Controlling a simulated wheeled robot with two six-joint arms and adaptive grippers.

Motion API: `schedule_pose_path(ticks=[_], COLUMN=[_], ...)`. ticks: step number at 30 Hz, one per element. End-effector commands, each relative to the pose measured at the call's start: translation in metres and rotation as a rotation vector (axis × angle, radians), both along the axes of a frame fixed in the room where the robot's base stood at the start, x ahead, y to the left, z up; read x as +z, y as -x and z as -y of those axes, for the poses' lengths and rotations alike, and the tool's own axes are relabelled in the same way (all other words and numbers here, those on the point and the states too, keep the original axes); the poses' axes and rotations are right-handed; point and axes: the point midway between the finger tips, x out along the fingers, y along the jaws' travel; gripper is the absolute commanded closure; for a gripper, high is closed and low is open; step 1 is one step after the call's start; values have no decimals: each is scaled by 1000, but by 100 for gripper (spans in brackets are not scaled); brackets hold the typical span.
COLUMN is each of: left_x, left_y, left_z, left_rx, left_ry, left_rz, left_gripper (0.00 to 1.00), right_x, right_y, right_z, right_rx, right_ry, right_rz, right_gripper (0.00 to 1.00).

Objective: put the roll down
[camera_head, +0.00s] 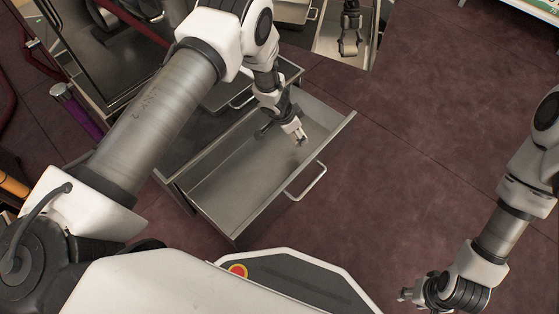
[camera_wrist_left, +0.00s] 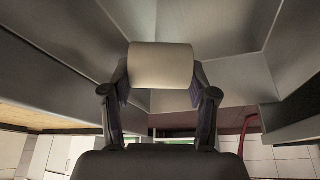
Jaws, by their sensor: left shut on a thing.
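The white roll (camera_wrist_left: 161,65) is between the two fingers of my left gripper (camera_wrist_left: 161,82) in the left wrist view. The gripper is shut on it. In the head view my left gripper (camera_head: 296,135) points down over an open metal drawer (camera_head: 228,180). Only a small white part of the roll shows there, and I cannot tell whether it touches the drawer floor. My right gripper (camera_head: 416,297) is at the lower right, away from the drawer and apparently empty. Its opening is too small to judge.
The drawer has a bar handle (camera_head: 307,182) on its front and looks otherwise empty. Its raised walls surround the left gripper. A dark red floor (camera_head: 430,120) lies open to the right. A purple cylinder (camera_head: 80,115) stands at the left.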

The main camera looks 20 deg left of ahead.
Motion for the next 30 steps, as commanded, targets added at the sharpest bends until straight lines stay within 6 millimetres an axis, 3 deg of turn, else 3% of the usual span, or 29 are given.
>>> schedule_pose_path(ticks=[1, 3, 12, 14, 15, 23, 24, 25, 26, 30], left_x=[-20, -37, -82, -82, -80, -84, -83, -83, -83, -83], left_y=[1, 1, 0, 0, 0, 1, 1, 1, 1, 1], left_z=[0, 0, 0, 0, 0, 0, 0, 0, 0, 0], left_rx=[1, 1, 2, 2, 2, 3, 2, 2, 2, 2], left_ry=[0, 0, -1, -1, -1, 0, 0, 0, 0, 0], left_rz=[-2, -3, -1, -1, -1, -2, -1, -1, -1, -1], left_gripper=[83, 83, 83, 83, 89, 89, 31, 20, 17, 17], right_x=[-15, -25, -52, -52, -50, -51, -50, -50, -50, -50], right_y=[0, 0, -2, -2, -2, -2, -2, -2, -2, -2], right_z=[0, 0, 1, 1, 1, 1, 1, 1, 1, 1], right_rx=[0, -2, -9, -9, -9, -9, -9, -9, -9, -9], right_ry=[0, 0, 1, 1, 1, 1, 1, 1, 1, 1], right_rz=[0, 1, 5, 5, 5, 6, 6, 5, 5, 5], right_gripper=[60, 60, 60, 60, 60, 60, 60, 60, 60, 60])
